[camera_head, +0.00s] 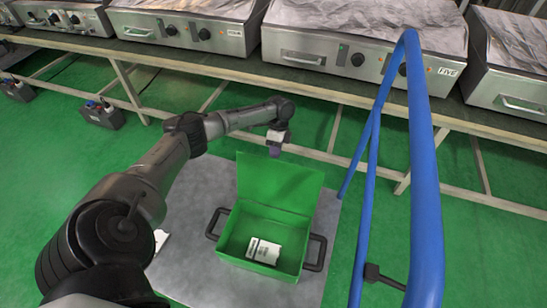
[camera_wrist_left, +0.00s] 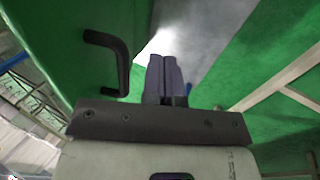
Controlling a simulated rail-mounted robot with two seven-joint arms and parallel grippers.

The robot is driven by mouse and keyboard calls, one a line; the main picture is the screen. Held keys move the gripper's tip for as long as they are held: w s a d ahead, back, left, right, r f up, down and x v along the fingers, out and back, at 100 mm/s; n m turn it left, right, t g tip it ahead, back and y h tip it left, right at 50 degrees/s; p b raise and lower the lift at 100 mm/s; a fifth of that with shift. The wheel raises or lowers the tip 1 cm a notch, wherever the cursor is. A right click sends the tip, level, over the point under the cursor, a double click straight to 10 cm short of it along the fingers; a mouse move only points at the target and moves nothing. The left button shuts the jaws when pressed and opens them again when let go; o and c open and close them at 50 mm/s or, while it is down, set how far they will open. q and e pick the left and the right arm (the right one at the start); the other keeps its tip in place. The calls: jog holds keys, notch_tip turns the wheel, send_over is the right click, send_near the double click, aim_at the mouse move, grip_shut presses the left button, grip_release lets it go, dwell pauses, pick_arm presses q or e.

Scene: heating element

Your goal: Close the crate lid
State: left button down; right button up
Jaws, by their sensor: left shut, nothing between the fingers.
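The green crate (camera_head: 232,238) sits on a grey mat, with a black handle on each side. Its green lid (camera_head: 280,185) is open, standing up and tilted at the far side of the crate. A white labelled item (camera_head: 264,251) lies inside on the floor of the crate. My left gripper (camera_head: 275,151) is shut and empty, at the top edge of the lid; I cannot tell whether it touches. In the left wrist view its closed fingers (camera_wrist_left: 165,75) point past a green surface with a black handle (camera_wrist_left: 108,62). My right gripper is out of view.
The grey mat (camera_head: 190,255) lies on a green floor. Blue tubes (camera_head: 422,180) rise at the right, close to the crate. A long bench (camera_head: 300,95) with several metal heating units stands behind. A white piece (camera_head: 161,239) lies beside my left arm.

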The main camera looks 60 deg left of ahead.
pick_arm(q)
jog(key=shift+s+d+b, duration=0.35)
jog(key=shift+s+d, duration=0.35)
jog(key=shift+d, duration=0.05)
jog(key=shift+r, duration=0.1)
